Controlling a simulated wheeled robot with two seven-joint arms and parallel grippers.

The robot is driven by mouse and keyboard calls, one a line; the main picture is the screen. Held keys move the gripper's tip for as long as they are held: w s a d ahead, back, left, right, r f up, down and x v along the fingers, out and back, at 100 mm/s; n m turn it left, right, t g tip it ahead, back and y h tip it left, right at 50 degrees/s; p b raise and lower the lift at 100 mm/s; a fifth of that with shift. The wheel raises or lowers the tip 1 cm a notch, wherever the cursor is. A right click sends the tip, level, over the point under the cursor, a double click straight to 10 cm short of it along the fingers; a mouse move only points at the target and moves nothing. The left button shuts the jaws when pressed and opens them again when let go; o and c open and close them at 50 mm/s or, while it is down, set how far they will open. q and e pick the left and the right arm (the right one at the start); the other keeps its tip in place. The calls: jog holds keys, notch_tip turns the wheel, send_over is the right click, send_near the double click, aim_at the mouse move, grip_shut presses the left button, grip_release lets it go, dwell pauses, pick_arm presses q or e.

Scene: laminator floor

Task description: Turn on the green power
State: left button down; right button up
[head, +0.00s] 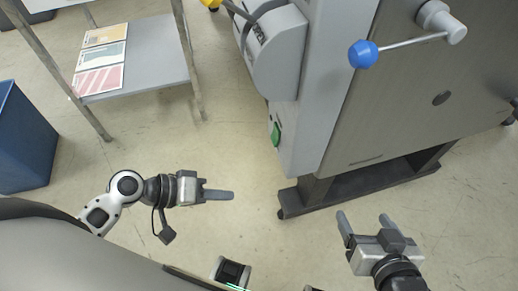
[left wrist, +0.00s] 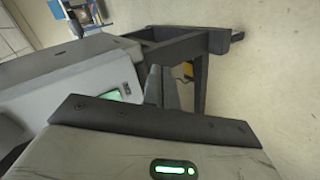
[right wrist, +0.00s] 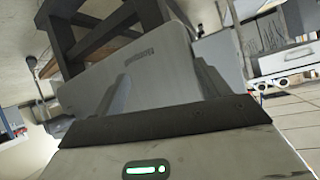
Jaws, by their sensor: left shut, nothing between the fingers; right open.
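The green power switch (head: 276,131) sits on the narrow lower front of the grey laminator (head: 310,120), facing left in the head view. A green patch, likely this switch, also shows in the left wrist view (left wrist: 113,95), partly cut off by my gripper's housing. My left gripper (head: 228,195) is shut and empty, its fingers pointing right, below and left of the switch and clear of the machine. My right gripper (head: 364,218) is open and empty, in front of the machine's dark foot and well away from the switch.
A blue ball-ended crank (head: 363,54) sticks out from the machine's side panel. The machine's dark foot (head: 360,185) reaches along the floor. A shelf cart (head: 145,75) with printed sheets and a blue bin (head: 22,140) stand at left. Floor around the left gripper is clear.

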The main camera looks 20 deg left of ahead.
pick_arm(q)
jog(key=w+a+r+n+t+h+b, duration=0.2)
jog(key=w+a+r+n+t+h, duration=0.1)
jog(key=w+a+r+n+h, duration=0.1)
jog(key=w+a+r, duration=0.1)
jog(key=a+r, duration=0.1)
jog(key=a, duration=0.1)
jog(key=shift+n, duration=0.4)
pick_arm(e)
jog(key=shift+a+f, duration=0.2)
jog(key=shift+f, duration=0.4)
pick_arm(q)
jog(key=shift+w+d, duration=0.1)
jog(key=shift+w, duration=0.05)
send_near(275, 135)
jog(key=w+d+f, duration=0.3)
jog(key=d, duration=0.1)
jog(key=shift+p+x, duration=0.4)
jog(key=shift+x, duration=0.4)
pick_arm(e)
jog(key=shift+s+d+r, duration=0.1)
jog(key=shift+d+r, duration=0.15)
jog(key=shift+r, duration=0.2)
pick_arm(q)
jog(key=shift+a+f, duration=0.1)
jog(key=shift+f, duration=0.05)
